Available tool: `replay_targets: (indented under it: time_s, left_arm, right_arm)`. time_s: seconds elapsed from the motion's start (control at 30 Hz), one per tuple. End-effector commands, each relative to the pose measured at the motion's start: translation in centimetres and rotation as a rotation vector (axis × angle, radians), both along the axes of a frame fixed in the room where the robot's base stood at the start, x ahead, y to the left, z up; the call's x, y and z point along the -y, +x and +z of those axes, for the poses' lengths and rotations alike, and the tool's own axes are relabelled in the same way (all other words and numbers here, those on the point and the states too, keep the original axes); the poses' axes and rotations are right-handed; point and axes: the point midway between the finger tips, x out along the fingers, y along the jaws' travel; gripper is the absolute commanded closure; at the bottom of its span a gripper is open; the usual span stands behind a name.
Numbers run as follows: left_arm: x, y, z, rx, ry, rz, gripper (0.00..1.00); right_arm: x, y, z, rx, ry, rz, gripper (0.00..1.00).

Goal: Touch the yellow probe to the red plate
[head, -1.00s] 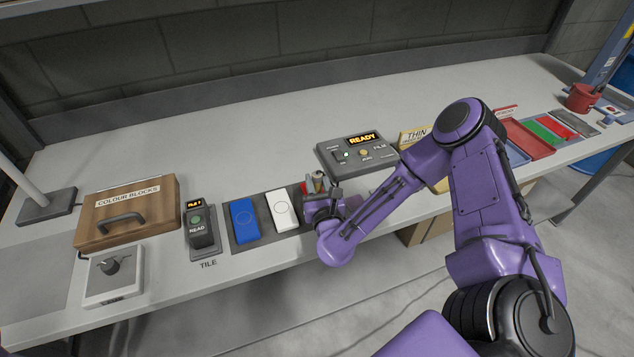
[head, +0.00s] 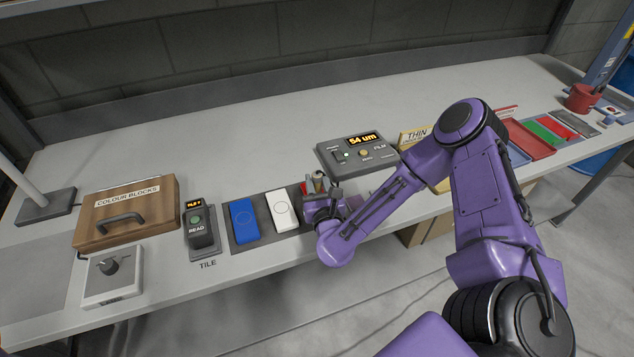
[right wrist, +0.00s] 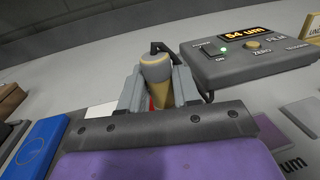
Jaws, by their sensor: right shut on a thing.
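My right gripper (head: 321,194) is shut on the yellow probe (head: 318,180), which stands roughly upright. The right wrist view shows the probe (right wrist: 156,76) with a grey top and yellow body between the fingers, a dark cable leaving its top. The red plate (head: 303,187) is mostly hidden behind the gripper, beside the white plate; a sliver of its red shows below the probe in the wrist view. The probe's tip is hidden, so its contact is not directly visible. The gauge (head: 357,152) reads "54 um". My left gripper is not in view.
A blue plate (head: 244,220) and a white plate (head: 281,210) lie left of the gripper. The tile reader (head: 199,226), colour-blocks box (head: 127,210) and knob box (head: 112,276) stand further left. A red tray (head: 526,141) lies right. The bench's back strip is clear.

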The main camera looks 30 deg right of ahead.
Motion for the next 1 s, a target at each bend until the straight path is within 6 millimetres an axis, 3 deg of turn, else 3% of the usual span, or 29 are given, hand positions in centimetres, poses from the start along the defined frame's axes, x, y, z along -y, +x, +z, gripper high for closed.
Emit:
replay_targets:
  time_s: [0.17, 0.83, 1.0]
  left_arm:
    - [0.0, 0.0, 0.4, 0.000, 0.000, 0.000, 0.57]
    - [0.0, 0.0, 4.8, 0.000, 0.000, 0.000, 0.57]
    - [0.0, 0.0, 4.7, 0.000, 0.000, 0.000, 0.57]
  right_arm:
    - [0.0, -0.2, 0.2, -0.008, 0.000, 0.000, 0.99]
    - [0.0, -0.1, 6.8, -0.001, 0.000, 0.000, 0.99]
    - [0.0, 0.0, 7.0, -0.001, -0.001, 0.000, 0.99]
